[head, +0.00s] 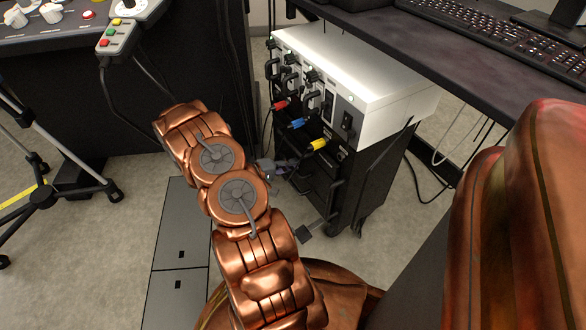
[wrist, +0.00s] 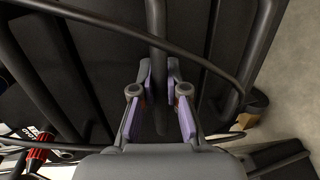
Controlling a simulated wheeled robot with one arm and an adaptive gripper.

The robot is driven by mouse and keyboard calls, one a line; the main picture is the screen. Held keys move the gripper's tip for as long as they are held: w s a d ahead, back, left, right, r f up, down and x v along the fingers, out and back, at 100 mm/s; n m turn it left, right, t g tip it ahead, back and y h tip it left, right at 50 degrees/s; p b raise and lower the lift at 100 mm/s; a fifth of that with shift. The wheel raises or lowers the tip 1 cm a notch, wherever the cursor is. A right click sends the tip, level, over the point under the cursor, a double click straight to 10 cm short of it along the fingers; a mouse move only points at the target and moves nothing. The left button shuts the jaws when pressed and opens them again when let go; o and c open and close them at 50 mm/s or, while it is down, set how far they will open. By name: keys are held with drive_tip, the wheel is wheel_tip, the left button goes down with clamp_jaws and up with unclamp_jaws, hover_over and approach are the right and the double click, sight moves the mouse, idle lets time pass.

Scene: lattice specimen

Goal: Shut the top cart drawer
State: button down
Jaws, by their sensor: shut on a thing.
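The black cart (head: 378,180) stands under the desk edge, with dark drawer fronts on its left side. My arm and cables partly hide these fronts, so I cannot tell how far the top drawer stands out. My gripper (head: 279,170) is at the upper part of the cart's front. In the wrist view, my gripper (wrist: 162,105) has its two purple-padded fingers on either side of a dark drawer handle bar (wrist: 157,40). It is shut on this bar.
A white instrument (head: 345,62) with red, blue and yellow plugs sits on the cart. Cables hang before the cart front, and one dark cable (wrist: 120,20) crosses the wrist view. A desk (head: 450,55) overhangs at right. A tripod (head: 50,185) stands at left.

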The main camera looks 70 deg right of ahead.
drive_tip(key=shift+d, duration=0.15)
drive_tip(key=c, duration=1.2)
unclamp_jaws()
drive_tip(key=shift+s, duration=0.1)
drive_tip(key=v, duration=1.2)
